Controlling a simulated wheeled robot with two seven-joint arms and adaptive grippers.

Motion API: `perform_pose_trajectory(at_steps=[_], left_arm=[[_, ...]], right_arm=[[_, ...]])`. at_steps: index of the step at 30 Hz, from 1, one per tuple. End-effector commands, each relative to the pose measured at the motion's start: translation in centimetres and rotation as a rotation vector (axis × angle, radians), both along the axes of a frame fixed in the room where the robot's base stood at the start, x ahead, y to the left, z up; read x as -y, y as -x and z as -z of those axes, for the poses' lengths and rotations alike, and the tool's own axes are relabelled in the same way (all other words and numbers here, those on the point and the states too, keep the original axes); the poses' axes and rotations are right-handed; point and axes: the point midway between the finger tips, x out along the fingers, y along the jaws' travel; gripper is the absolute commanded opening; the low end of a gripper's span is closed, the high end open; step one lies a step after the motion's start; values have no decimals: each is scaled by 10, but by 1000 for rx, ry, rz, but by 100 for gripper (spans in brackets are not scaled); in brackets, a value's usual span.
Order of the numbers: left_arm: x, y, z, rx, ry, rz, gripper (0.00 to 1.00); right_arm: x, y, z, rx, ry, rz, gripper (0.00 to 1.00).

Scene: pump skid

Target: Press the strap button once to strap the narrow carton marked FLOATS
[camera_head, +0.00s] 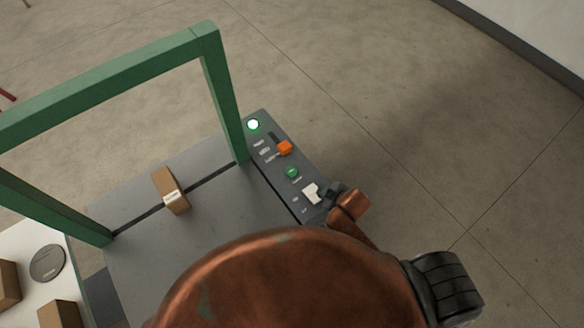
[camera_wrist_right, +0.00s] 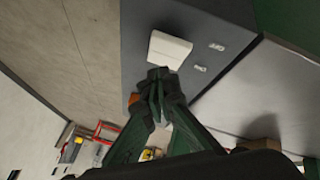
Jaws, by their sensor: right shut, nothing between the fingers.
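A narrow brown carton (camera_head: 166,182) with a white label lies on the grey strapping table (camera_head: 210,240), across the dark slot under the green arch. The label is too small to read. The control panel (camera_head: 266,128) along the table's right side carries a green button (camera_head: 292,172), an orange control (camera_head: 285,147) and a white switch (camera_head: 312,193). My right gripper (camera_head: 328,193) is shut and empty at the white switch. In the right wrist view the fingertips (camera_wrist_right: 158,76) are at the near edge of the white switch (camera_wrist_right: 169,48); contact cannot be told. My left gripper is not in view.
The green arch (camera_head: 110,76) rises over the table. A lamp (camera_head: 253,124) on the panel glows whitish green. Brown cartons (camera_head: 8,285) and a grey disc (camera_head: 47,262) lie on a white surface at left. Open floor lies right of the panel. My arm hides the table's near part.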

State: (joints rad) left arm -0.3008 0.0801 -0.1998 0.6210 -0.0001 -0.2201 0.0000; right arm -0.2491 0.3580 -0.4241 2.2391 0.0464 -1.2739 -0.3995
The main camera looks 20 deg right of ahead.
Motion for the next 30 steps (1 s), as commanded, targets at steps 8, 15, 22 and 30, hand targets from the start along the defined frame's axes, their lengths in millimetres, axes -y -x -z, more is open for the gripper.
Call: perform_pose_trajectory(at_steps=[8, 15, 22, 30], left_arm=[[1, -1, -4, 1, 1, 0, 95], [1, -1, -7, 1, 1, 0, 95], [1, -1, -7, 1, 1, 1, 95], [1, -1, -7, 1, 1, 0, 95]], right_arm=[[-90, -104, -34, 332, 501, -897, 0], [-80, -147, -39, 461, 875, -1353, 0], [-66, -160, -40, 488, 995, -1485, 0], [-66, -160, -40, 489, 997, -1487, 0]])
